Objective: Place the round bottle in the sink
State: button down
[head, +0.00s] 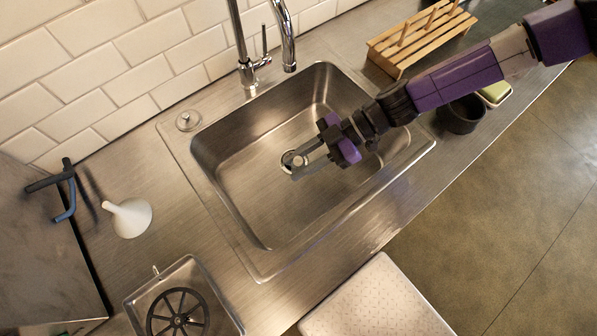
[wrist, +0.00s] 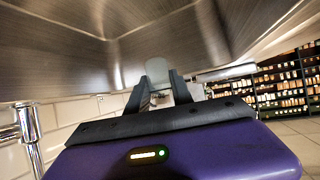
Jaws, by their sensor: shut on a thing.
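My gripper (head: 312,163) reaches in from the right and is over the steel sink (head: 240,215), above the drain area. Its fingers (wrist: 160,90) are closed on a pale, partly see-through thing, which fits the round bottle (wrist: 157,70). Only a small part of the bottle shows between the fingertips in the wrist view. In the head view it can hardly be told from the grey fingers and the basin. I cannot tell whether it touches the sink floor.
A faucet (head: 285,40) stands behind the sink. A wooden rack (head: 420,38) and a dark cup (head: 460,114) are to the right. A white funnel (head: 130,218), a blue-handled tool (head: 66,195) and a square pan (head: 175,285) are to the left. The rest of the basin looks clear.

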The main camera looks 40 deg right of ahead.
notch_tip(320, 180, down, 13)
jog(key=shift+r, duration=0.15)
dwell(0.4)
jog(key=shift+f, duration=0.45)
jog(key=shift+f, duration=0.2)
jog(key=c, duration=1.1)
grip_release()
jog(key=shift+r, duration=0.1)
